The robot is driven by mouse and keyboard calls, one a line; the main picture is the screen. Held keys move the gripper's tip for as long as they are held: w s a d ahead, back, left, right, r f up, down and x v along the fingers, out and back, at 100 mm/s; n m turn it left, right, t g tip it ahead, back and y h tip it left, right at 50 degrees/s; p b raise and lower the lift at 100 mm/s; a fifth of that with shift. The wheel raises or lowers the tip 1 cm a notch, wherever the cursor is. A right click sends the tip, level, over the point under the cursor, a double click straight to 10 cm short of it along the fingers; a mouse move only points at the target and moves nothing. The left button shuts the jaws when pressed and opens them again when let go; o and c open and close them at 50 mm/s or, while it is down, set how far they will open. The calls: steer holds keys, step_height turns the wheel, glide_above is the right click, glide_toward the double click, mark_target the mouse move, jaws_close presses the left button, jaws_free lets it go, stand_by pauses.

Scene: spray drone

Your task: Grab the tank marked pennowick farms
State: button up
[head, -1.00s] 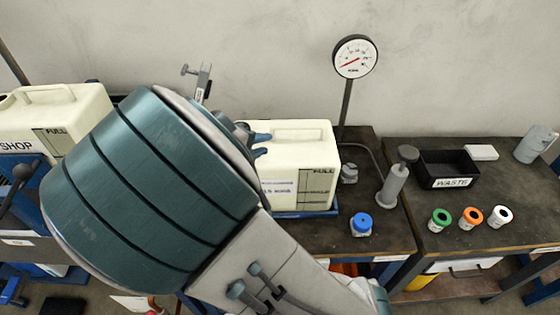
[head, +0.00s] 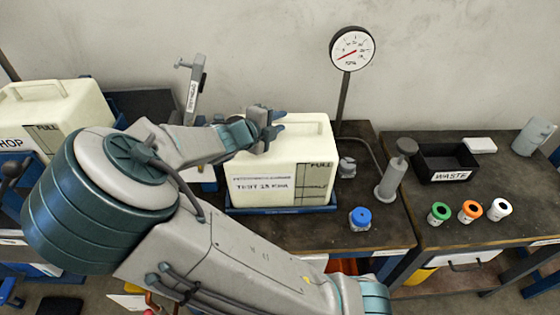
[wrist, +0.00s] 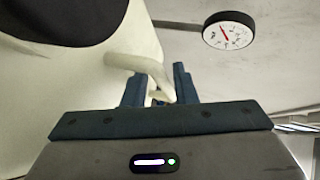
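A cream tank (head: 300,165) with a top handle stands upright on a blue tray (head: 285,209) on the dark bench. Its front label has a small upper line I cannot read for sure and a larger line beginning "TEST"; a "FULL" scale is at its right. My gripper (head: 278,124) is at the left end of this tank's handle. In the wrist view, the two dark fingers of my gripper (wrist: 160,88) stand apart, with part of the cream handle (wrist: 143,66) reaching between them. Whether they touch it is unclear. A second cream tank (head: 75,110), with a label ending "HOP", stands at left, partly behind my arm.
A pressure gauge (head: 352,48) on a post stands behind the tank. A blue-capped jar (head: 360,219), a grey pump cylinder (head: 392,180) and a black waste bin (head: 446,164) are to the right. A grey upright tool (head: 194,90) is left of the tank.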

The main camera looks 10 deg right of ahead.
steer(key=shift+x, duration=1.5)
jaws_close()
steer(key=shift+r, duration=0.1)
